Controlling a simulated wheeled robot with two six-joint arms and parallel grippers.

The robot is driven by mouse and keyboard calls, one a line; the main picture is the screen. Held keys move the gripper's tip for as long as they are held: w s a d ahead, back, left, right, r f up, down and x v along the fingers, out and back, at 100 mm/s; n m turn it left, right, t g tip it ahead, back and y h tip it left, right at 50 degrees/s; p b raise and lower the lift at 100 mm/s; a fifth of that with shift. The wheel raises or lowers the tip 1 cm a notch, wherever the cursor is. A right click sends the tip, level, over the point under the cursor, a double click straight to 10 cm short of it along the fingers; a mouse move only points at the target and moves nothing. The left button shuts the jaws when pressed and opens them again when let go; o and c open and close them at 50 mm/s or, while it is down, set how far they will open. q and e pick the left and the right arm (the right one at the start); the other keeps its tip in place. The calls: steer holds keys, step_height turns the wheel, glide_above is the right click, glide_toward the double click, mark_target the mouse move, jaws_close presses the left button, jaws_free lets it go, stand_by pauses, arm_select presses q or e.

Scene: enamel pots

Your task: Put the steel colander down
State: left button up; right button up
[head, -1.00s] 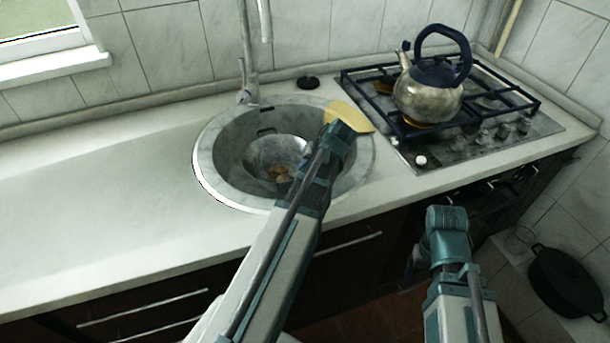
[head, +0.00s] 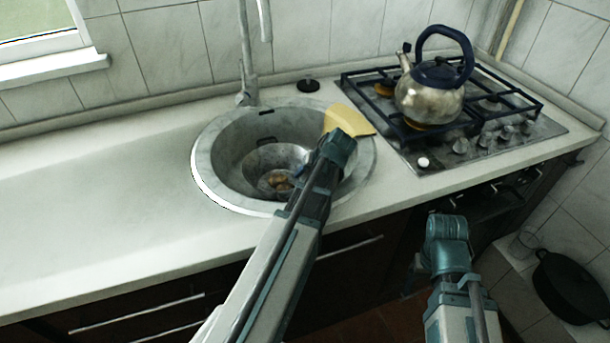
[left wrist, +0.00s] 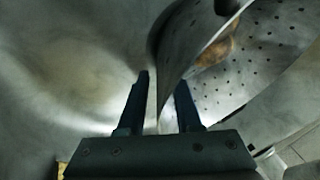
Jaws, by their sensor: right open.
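The steel colander (head: 264,157), a perforated bowl, is low inside the round sink (head: 205,170). Brownish food (head: 280,181) lies in it. In the left wrist view the colander's holed inner wall (left wrist: 255,60) is at the right, and its edge runs between the two fingers. My left gripper (left wrist: 165,95) is shut on that wall, one finger on each side. In the head view its fingertips are mostly hidden behind my arm. I cannot tell whether the colander touches the sink bottom. My right gripper (head: 447,228) is open and empty in front of the counter.
A yellow item (head: 347,120) lies on the sink's right rim, close to my left wrist. A tall faucet (head: 247,60) stands behind the sink. A kettle (head: 428,100) sits on the gas hob (head: 480,140) at the right. The counter (head: 100,195) left of the sink is clear.

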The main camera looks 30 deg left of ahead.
arm_select(q)
steer(key=p+v, duration=1)
steer(key=v, duration=0.2)
steer(key=shift+r, duration=0.1)
